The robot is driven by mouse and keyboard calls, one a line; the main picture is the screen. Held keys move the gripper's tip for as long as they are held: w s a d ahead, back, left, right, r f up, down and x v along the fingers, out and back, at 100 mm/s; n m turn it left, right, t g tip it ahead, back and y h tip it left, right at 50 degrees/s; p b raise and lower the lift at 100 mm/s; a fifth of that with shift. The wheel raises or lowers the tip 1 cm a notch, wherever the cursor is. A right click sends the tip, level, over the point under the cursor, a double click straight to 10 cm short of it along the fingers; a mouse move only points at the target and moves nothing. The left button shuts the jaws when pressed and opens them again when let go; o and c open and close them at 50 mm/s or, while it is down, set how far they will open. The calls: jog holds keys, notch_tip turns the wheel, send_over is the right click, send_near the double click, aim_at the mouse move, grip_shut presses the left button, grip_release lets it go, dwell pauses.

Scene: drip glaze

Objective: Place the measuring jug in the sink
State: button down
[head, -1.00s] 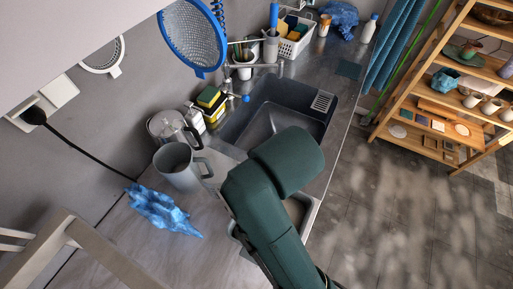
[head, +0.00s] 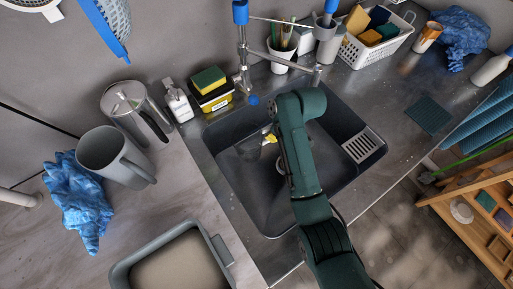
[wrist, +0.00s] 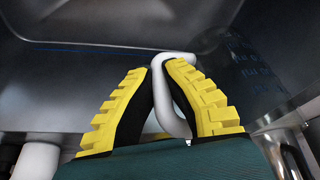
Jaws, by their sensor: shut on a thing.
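My gripper (head: 269,137) is inside the dark sink (head: 262,208), over its left part, with its yellow fingers partly showing in the head view. In the wrist view my gripper (wrist: 158,66) is shut on the pale grey handle (wrist: 174,112) of the measuring jug. The jug's body looks see-through, with blue markings (wrist: 245,62) to the right. In the head view the jug is faint against the sink and partly hidden by my arm. I cannot tell whether its base touches the sink floor.
A grey tub (head: 219,246) is at the front. The tap (head: 242,62) rises behind the sink.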

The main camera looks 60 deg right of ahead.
jog(key=shift+n, duration=0.7)
jog(key=f+b, duration=0.1)
jog(key=f, duration=0.4)
jog(key=d+f+b, duration=0.1)
jog(key=f+b, duration=0.1)
jog(key=f, duration=0.3)
jog(key=d+f+b, duration=0.1)
jog(key=f, duration=0.4)
jog(key=shift+s+d+f+b, duration=0.1)
jog(key=shift+d+f+b, duration=0.05)
jog(key=shift+f+b, duration=0.15)
jog(key=c, duration=1.2)
grip_release()
jog(key=shift+c, duration=0.2)
jog(key=shift+r, duration=0.1)
jog(key=p+v, duration=0.4)
jog(key=v, duration=0.8)
jog(key=shift+d, duration=0.2)
